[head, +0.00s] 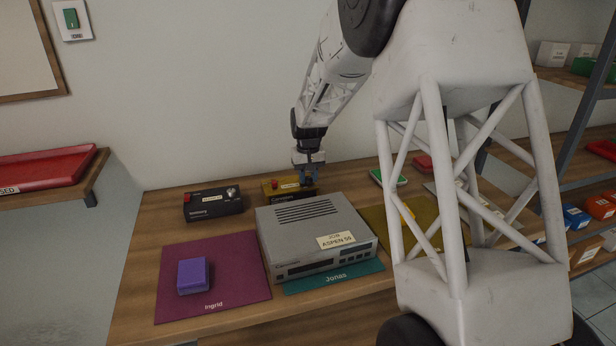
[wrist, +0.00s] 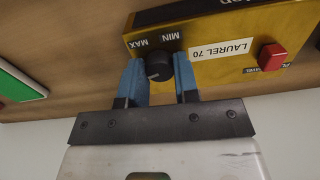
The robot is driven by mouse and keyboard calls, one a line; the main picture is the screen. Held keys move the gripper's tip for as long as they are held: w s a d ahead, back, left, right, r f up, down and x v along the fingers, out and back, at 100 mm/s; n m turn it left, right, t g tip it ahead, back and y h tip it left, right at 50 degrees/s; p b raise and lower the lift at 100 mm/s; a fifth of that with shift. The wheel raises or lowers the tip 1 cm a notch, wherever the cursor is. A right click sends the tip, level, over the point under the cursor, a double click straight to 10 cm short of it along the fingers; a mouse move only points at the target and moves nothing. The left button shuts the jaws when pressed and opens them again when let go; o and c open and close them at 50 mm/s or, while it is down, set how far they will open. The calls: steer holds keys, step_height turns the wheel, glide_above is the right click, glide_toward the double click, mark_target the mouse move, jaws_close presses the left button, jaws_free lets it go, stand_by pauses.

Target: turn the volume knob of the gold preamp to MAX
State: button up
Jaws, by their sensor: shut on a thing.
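The gold preamp (head: 272,190) stands at the back of the table, behind the grey hi-fi unit; it also shows upside down in the wrist view (wrist: 215,28). On its face are a black volume knob (wrist: 158,67), MIN and MAX marks, a label reading LAUREL 70 and a red button (wrist: 271,56). In the wrist view MAX is left of MIN. My gripper (wrist: 158,76) has its blue fingers on either side of the knob, shut on it. In the head view my gripper (head: 308,178) is over the preamp's right part and hides the knob. I cannot tell where the knob points.
The grey unit (head: 310,215) labelled JOB ASPEN 59 stands in front of the preamp. A black box (head: 213,204) with a knob is to the left. A purple block (head: 193,276) lies on the Ingrid mat (head: 240,290). A green-and-white item (head: 388,178) lies at the back right.

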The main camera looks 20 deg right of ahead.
mark_target(308, 178)
steer(key=m, duration=0.4)
steer(key=shift+m, duration=2.2)
steer(key=o, duration=0.9)
steer(key=shift+r, duration=0.1)
steer(key=shift+r, duration=3.85)
